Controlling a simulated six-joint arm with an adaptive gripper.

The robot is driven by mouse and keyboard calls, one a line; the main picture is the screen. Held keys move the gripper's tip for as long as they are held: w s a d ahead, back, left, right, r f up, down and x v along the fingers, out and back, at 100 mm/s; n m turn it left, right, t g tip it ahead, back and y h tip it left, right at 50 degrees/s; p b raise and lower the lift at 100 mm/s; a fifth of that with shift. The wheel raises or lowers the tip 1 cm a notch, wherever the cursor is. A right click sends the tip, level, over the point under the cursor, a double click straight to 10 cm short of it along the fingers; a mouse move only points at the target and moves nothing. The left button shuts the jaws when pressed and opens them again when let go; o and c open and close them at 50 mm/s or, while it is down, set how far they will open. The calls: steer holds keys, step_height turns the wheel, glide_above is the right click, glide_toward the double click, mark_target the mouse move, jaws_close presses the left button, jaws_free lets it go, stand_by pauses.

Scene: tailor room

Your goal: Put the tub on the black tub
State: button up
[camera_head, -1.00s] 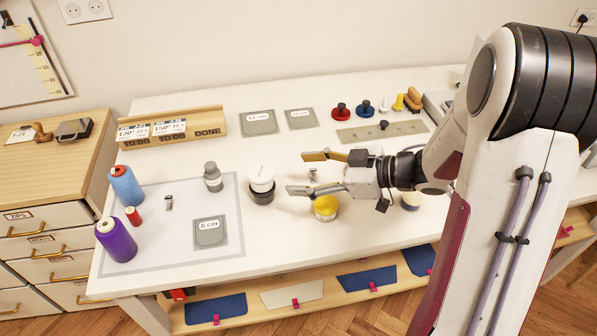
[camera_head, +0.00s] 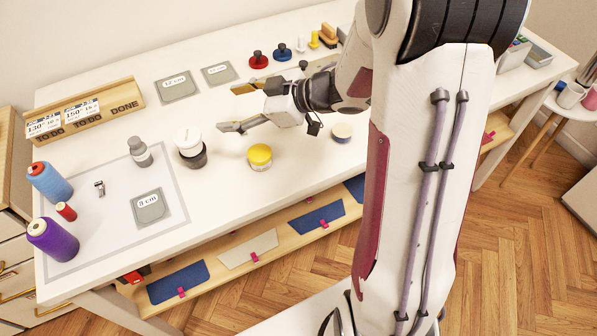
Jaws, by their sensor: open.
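A white tub (camera_head: 187,140) sits on top of the black tub (camera_head: 196,160), left of the table's middle; the pair looks upright. My gripper (camera_head: 230,108) is open and empty, its fingers pointing left, to the right of the stacked tubs and apart from them. A yellow-topped tub (camera_head: 260,157) stands just below my lower finger in the picture. Another tub with a pale band (camera_head: 342,132) stands to the right, near my arm.
A grey bottle (camera_head: 140,152), an 8 cm card (camera_head: 150,207) and thread spools (camera_head: 50,183) are on or by the outlined mat at left. A wooden rack (camera_head: 85,112) and grey cards stand behind. Red and blue knobbed discs (camera_head: 258,60) lie beyond my gripper.

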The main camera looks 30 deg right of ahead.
steer(key=w+d+r+m+t+h, duration=0.2)
steer(key=d+r+h, duration=0.2)
steer(key=s+d+r+m+h, duration=0.6)
steer(key=s+d+r+h, duration=0.1)
steer(key=s+r, duration=0.1)
steer(key=s+a+f+m+g, duration=0.1)
steer(key=s+a+g, duration=0.1)
steer(key=s, duration=0.5)
steer(key=s+a+f+m+g+y, duration=0.1)
steer(key=s+a, duration=0.3)
steer(key=s, duration=0.4)
steer(key=s+a+f+m+g+y, duration=0.1)
steer(key=s+a+f+g, duration=0.1)
steer(key=s, duration=0.6)
steer(key=shift+a+m+g, duration=0.3)
steer(key=shift+a+g, duration=0.1)
steer(key=shift+a, duration=0.4)
steer(key=shift+f, duration=0.1)
